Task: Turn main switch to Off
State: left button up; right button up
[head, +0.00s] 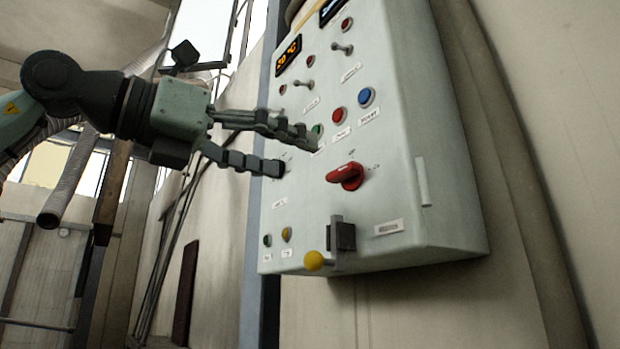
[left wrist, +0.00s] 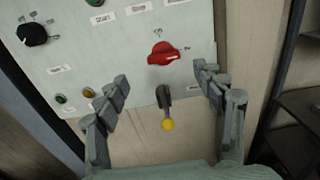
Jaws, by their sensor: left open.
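The grey control panel (head: 440,215) hangs on the wall. A red rotary switch (head: 347,175) sits at its lower middle; it also shows in the left wrist view (left wrist: 162,54). Its handle lies roughly sideways, with small labels above and to the right that are too small to read. Which control is labelled main switch is not legible. My left gripper (head: 298,154) is open and empty, left of the red switch in the head view. In the left wrist view, its fingers (left wrist: 161,78) are spread, with the red switch beyond and between them. My right gripper is not in view.
A lever with a yellow ball (head: 313,261) sticks out below the red switch. A black knob (left wrist: 32,34) is at the panel's left. Red (head: 337,116) and blue (head: 366,97) buttons and toggles sit above. Pipes and windows stand at left.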

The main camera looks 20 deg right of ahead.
aim_at(337, 168)
pick_arm(q)
jog(key=x, duration=0.2)
jog(key=p+x, duration=0.1)
jog(key=x, duration=0.4)
jog(key=shift+s+d, duration=0.2)
jog(key=shift+d, duration=0.05)
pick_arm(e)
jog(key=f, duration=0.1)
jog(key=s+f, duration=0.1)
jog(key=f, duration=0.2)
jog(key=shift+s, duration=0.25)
pick_arm(q)
jog(key=c, duration=1.2)
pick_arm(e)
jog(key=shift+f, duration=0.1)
